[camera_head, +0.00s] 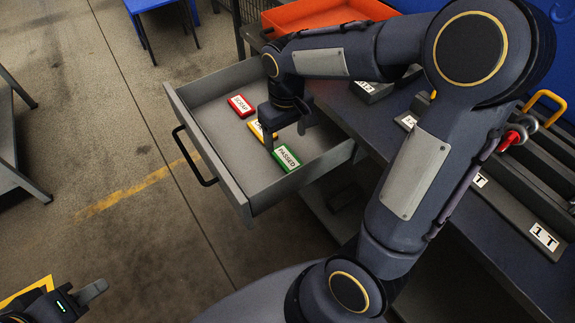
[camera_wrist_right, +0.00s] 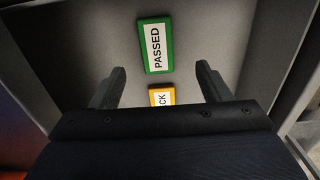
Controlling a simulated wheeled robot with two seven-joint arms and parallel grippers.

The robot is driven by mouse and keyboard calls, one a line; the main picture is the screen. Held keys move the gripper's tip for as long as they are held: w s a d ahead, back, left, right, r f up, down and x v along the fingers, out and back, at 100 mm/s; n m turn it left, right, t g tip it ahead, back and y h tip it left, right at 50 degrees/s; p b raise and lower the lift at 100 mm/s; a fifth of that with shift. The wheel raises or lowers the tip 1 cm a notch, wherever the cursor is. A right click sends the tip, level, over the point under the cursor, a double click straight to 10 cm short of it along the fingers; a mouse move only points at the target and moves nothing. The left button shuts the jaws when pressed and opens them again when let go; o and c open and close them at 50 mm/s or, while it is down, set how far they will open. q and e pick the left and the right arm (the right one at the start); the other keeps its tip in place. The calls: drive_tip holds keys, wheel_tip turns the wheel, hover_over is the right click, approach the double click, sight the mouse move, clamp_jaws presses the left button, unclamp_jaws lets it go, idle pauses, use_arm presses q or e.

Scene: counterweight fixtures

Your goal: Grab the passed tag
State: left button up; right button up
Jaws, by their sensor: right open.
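The passed tag is a green block with a white "PASSED" label (camera_head: 287,158), lying flat in the open grey drawer (camera_head: 213,166). In the right wrist view the passed tag (camera_wrist_right: 155,46) lies beyond my fingertips, roughly between their lines. My right gripper (camera_head: 286,135) is in the drawer area, with its fingers spread and empty; it also shows in the right wrist view (camera_wrist_right: 160,72). It is apart from the green tag. My left gripper (camera_head: 85,298) is at the bottom left corner, away from the drawer; its jaw opening is unclear.
A yellow tag (camera_head: 256,129) lies partly hidden under my right gripper; its label ends in "CK" in the wrist view (camera_wrist_right: 162,97). A red tag (camera_head: 241,106) lies further back. Drawer walls enclose the tags. An orange bin (camera_head: 325,14) stands on the workbench behind.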

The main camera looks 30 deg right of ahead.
sight(287, 158)
drive_tip(key=f, duration=0.4)
drive_tip(key=f+b, duration=0.1)
drive_tip(key=f, duration=0.3)
drive_tip(key=shift+w+d+f, duration=0.1)
drive_tip(key=shift+w+d, duration=0.05)
drive_tip(key=shift+d, duration=0.05)
drive_tip(key=c, duration=1.1)
